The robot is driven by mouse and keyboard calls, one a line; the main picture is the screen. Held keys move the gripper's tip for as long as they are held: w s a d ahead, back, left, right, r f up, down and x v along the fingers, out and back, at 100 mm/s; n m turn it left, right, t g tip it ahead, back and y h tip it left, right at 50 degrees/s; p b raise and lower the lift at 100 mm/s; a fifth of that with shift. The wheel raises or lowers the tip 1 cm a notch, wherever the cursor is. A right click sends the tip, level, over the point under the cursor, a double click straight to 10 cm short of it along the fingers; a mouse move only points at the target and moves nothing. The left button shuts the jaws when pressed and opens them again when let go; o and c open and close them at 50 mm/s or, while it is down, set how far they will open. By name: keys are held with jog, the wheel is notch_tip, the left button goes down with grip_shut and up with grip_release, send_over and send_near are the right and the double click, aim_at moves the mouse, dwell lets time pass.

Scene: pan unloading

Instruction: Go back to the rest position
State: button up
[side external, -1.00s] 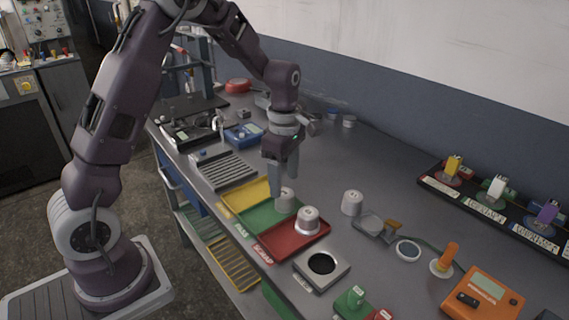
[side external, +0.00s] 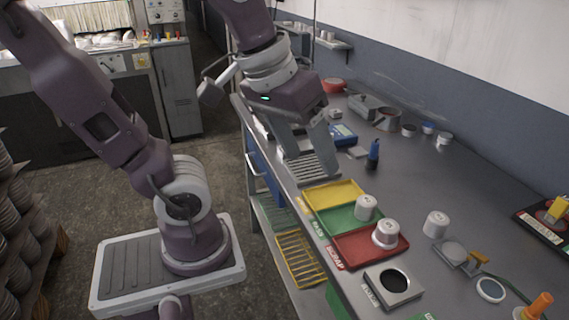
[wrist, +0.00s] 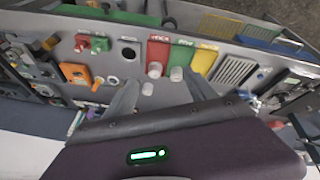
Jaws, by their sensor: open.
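My gripper (side external: 304,150) is raised above the left part of the bench, over the grey slotted rack, with its fingers apart and nothing between them. In the wrist view its fingers (wrist: 160,92) spread with the bench far below. A light grey cylinder (side external: 366,207) stands in the green tray (side external: 337,219). Another cylinder (side external: 386,233) stands in the red tray (side external: 356,249). A third cylinder (side external: 436,224) stands on the bare bench to the right of the trays. The yellow tray (side external: 325,196) is empty.
A grey slotted rack (side external: 318,171) lies beyond the yellow tray. A grey block with a round dark hole (side external: 393,284) sits in front of the red tray. A blue-topped bottle (side external: 374,152) stands mid-bench. The bench's back right (side external: 470,185) has clear room.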

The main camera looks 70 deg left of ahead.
jog(key=s+m, duration=0.1)
jog(key=s+f+m, duration=0.1)
jog(key=s+m, duration=0.1)
jog(key=s+m+t, duration=0.1)
jog(key=shift+s+d+f, duration=0.2)
jog(key=shift+d+f, duration=0.1)
jog(key=shift+d, duration=0.05)
dwell(0.8)
